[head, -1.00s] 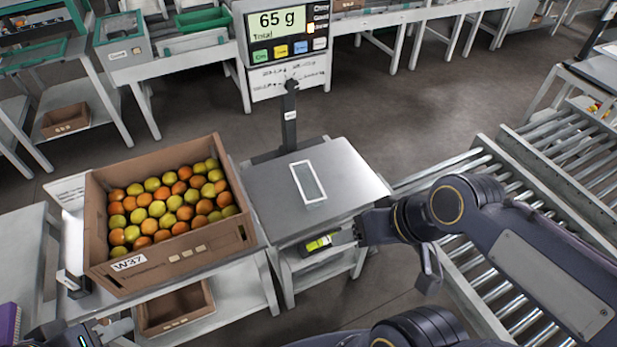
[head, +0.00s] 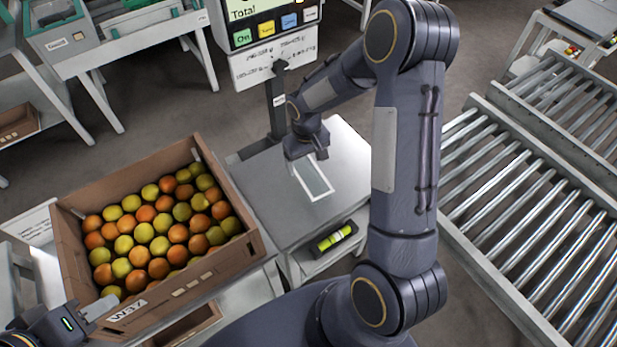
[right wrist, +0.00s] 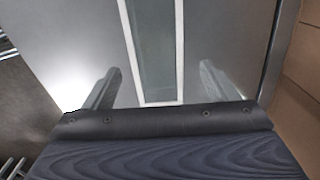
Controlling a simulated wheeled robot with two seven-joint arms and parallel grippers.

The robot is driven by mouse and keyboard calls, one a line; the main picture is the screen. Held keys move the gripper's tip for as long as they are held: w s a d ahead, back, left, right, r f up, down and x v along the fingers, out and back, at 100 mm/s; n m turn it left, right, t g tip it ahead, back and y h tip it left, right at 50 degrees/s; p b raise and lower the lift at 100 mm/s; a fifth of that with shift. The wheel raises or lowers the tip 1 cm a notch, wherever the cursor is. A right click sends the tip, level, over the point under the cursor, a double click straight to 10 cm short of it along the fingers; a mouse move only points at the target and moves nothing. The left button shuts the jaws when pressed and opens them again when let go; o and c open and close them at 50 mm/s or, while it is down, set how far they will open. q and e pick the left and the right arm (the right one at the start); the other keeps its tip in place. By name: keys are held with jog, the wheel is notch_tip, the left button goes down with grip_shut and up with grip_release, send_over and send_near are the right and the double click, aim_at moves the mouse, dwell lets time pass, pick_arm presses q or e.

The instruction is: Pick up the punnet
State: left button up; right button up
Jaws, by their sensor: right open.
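The punnet (head: 314,179) is a shallow, empty-looking, white-rimmed rectangle with a grey-green inside. It lies on the metal scale plate (head: 345,160). My right gripper (head: 304,158) is over the punnet's far end in the head view, its fingertips hard to make out there. In the right wrist view its two fingers (right wrist: 158,84) are wide apart, one on each side of the punnet (right wrist: 152,45), with nothing between them held. My left gripper (head: 99,309) is by the crate's near left corner; its jaw opening cannot be made out.
A brown crate (head: 165,292) of orange and yellow-green tomatoes stands left of the scale. The scale's display (head: 262,22) is on a post behind the plate. A green-yellow item (head: 335,237) lies on the shelf below. Roller conveyors (head: 530,200) run at the right.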

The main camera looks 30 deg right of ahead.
aim_at(309, 181)
jog(key=f, duration=0.6)
jog(key=shift+s+d+f+p, duration=0.1)
jog(key=shift+d+f+p, duration=0.15)
jog(key=shift+p, duration=0.1)
jog(key=shift+r, duration=0.1)
jog(key=c, duration=0.9)
jog(key=shift+o, duration=0.2)
jog(key=shift+r, duration=0.1)
